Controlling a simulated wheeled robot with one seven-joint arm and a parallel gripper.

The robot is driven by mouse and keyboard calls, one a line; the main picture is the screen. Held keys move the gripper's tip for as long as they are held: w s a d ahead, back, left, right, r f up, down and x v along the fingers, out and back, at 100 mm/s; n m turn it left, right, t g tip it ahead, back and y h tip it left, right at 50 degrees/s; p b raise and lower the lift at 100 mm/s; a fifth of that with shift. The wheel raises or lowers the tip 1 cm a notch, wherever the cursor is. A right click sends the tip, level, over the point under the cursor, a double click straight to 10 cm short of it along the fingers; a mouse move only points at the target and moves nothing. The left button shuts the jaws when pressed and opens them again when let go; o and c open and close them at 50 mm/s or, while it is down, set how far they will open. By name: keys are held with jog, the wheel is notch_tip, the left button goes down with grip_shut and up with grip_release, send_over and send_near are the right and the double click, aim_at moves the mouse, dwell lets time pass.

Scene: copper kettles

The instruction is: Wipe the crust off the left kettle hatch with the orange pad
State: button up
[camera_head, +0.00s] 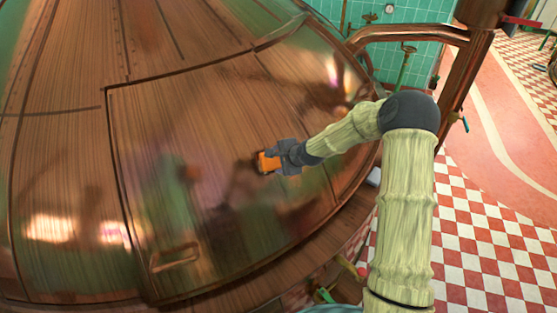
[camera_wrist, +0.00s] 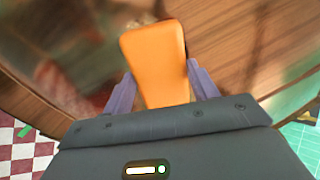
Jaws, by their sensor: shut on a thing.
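My gripper (camera_head: 272,160) is shut on the orange pad (camera_head: 267,163) and holds it in front of the kettle hatch (camera_head: 225,110). The hatch is a large, shiny copper-brown panel with a dark outline and a handle (camera_head: 175,257) at its lower left. A blurred reddish reflection of the pad shows on the hatch to its left. I cannot tell for sure whether the pad touches the hatch. In the wrist view the pad (camera_wrist: 155,60) stands out between the two purple fingers of my gripper (camera_wrist: 161,84). A small pale, rough patch shows beside the pad's far end; I cannot tell if it is crust.
The curved kettle body (camera_head: 60,130) surrounds the hatch. A copper pipe (camera_head: 415,33) runs at the upper right, before a green tiled wall (camera_head: 420,65). A red-and-white checked floor (camera_head: 480,220) lies to the right. Reflections blur much of the copper.

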aim_at(267, 165)
jog(key=shift+f, duration=0.1)
jog(key=shift+s+a+b, duration=0.25)
jog(key=shift+s+a, duration=0.3)
jog(key=shift+a, duration=0.25)
jog(key=shift+s+a+b, duration=0.2)
jog(key=shift+s+a, duration=0.35)
jog(key=shift+a, duration=0.25)
jog(key=shift+s+a+b, duration=0.25)
jog(key=shift+s+a, duration=0.3)
jog(key=shift+a, duration=0.25)
jog(key=shift+s+a+b, duration=0.25)
jog(key=shift+s+a, duration=0.25)
jog(key=shift+a, duration=0.3)
jog(key=shift+p+v, duration=0.4)
jog(key=shift+v, duration=0.45)
jog(key=p+v, duration=0.1)
jog(key=v, duration=0.3)
jog(key=shift+d+p, duration=0.1)
jog(key=shift+p, duration=0.2)
